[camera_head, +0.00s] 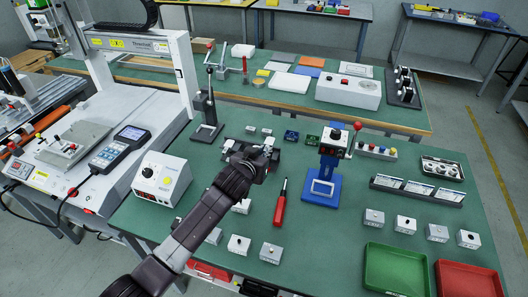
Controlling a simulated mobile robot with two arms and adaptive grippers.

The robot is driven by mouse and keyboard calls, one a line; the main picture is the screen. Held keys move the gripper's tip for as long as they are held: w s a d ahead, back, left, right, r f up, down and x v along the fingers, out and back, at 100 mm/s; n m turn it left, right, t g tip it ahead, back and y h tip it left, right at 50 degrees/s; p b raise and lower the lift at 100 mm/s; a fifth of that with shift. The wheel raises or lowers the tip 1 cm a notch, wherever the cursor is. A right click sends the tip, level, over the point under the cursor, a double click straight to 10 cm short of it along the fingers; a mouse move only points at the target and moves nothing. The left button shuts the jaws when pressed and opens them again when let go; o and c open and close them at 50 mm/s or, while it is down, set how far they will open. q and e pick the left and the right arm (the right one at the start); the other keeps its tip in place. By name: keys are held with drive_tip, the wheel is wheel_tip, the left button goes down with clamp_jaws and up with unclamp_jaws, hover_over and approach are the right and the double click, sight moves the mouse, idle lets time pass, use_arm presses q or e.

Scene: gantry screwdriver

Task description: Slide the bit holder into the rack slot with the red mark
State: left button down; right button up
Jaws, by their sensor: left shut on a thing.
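My left gripper (268,156) is over the middle of the green bench, its arm coming up from the lower left. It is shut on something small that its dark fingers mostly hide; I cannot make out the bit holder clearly. Dark and grey parts lie close around the fingers, and I cannot tell whether they belong to the rack. A slot with a red mark cannot be made out in this view. My right gripper is not in view.
A red screwdriver (281,204) lies right of my left arm. A blue press stand (322,187) is further right, a lever press (207,122) behind left. A white control box (161,178) stands left. Small grey blocks and a green tray (396,270) occupy the front.

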use_arm(q)
drive_tip(key=shift+r, duration=0.1)
idle(0.4)
drive_tip(key=shift+p, duration=0.3)
drive_tip(key=shift+p, duration=0.3)
idle(0.3)
idle(0.7)
drive_tip(key=shift+f, duration=0.45)
idle(0.4)
drive_tip(key=shift+f, duration=0.1)
idle(0.4)
drive_tip(key=shift+f+b, duration=0.7)
drive_tip(key=shift+f, duration=0.45)
idle(0.4)
drive_tip(key=shift+f+b, duration=0.55)
drive_tip(key=shift+f, duration=0.45)
idle(0.5)
